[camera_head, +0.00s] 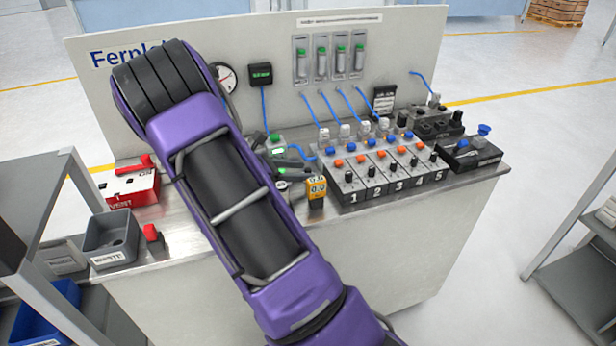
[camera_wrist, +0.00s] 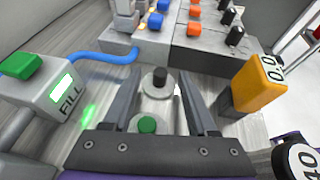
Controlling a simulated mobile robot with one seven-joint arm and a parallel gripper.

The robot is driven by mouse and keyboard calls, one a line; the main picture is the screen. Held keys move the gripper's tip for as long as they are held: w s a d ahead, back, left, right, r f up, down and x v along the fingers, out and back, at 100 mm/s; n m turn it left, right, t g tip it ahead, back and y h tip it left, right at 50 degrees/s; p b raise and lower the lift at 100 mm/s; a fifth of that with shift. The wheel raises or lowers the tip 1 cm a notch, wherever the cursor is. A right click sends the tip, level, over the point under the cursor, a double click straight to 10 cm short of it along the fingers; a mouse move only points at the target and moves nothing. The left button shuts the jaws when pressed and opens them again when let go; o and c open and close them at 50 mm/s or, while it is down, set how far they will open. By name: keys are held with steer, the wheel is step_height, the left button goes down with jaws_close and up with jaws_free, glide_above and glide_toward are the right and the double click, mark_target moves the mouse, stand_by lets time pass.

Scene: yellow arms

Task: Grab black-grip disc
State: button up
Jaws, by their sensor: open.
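A pale disc with a black grip (camera_wrist: 160,78) lies in the middle of the wrist view. A second disc with a green grip (camera_wrist: 147,125) is nearer my wrist, partly cut off by the gripper mount. My gripper (camera_wrist: 160,90) is open, with one finger on each side of the black-grip disc. I cannot tell whether the fingers touch it. In the head view my gripper (camera_head: 290,170) is small and mostly behind my purple arm, and the discs cannot be made out.
A FILL box (camera_wrist: 62,95) with a green button stands left, a yellow display block (camera_wrist: 262,80) right. A numbered valve block (camera_head: 385,175) with knobs and blue tubes sits beyond. A grey bin (camera_head: 110,235) and red box (camera_head: 130,187) stand on the bench's left.

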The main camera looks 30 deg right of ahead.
steer(key=x, duration=0.2)
steer(key=shift+d+f, duration=0.1)
steer(key=shift+d, duration=0.25)
jaws_close()
